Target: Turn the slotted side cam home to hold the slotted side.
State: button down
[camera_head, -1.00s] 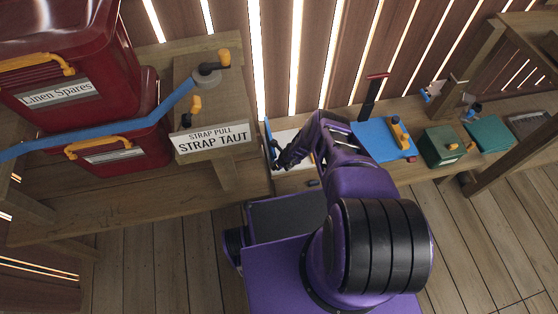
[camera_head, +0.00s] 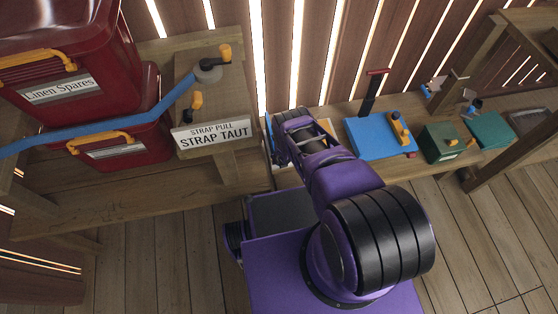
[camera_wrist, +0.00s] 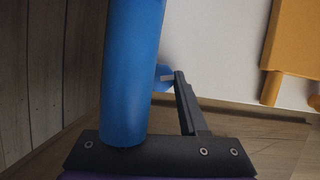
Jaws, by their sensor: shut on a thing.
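In the wrist view a large blue rounded bar (camera_wrist: 132,70) stands upright close to the camera and hides one of my fingers. A small blue piece (camera_wrist: 162,74) shows behind its right edge, at the tip of my visible black finger. My gripper (camera_wrist: 168,80) is shut on this blue part. I cannot tell whether the bar and the small piece are one part, or which is the cam. A white panel (camera_wrist: 220,40) lies behind them. In the head view my arm hides my gripper and most of this spot.
An orange-yellow piece (camera_wrist: 292,40) is at the right in the wrist view. In the head view a blue board (camera_head: 372,138) and a green box (camera_head: 440,142) stand right of my arm. The strap sign (camera_head: 212,134) and red bins (camera_head: 118,148) are at left.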

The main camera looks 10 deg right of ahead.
jog(key=shift+s+f, duration=0.1)
jog(key=shift+s, duration=0.15)
jog(key=c, duration=0.7)
grip_release()
jog(key=shift+o, duration=1.3)
jog(key=shift+w, duration=0.15)
jog(key=shift+r, duration=0.6)
jog(key=v, duration=1.6)
jog(key=shift+r+p, duration=0.2)
jog(key=shift+p, duration=0.1)
jog(key=shift+s, duration=0.2)
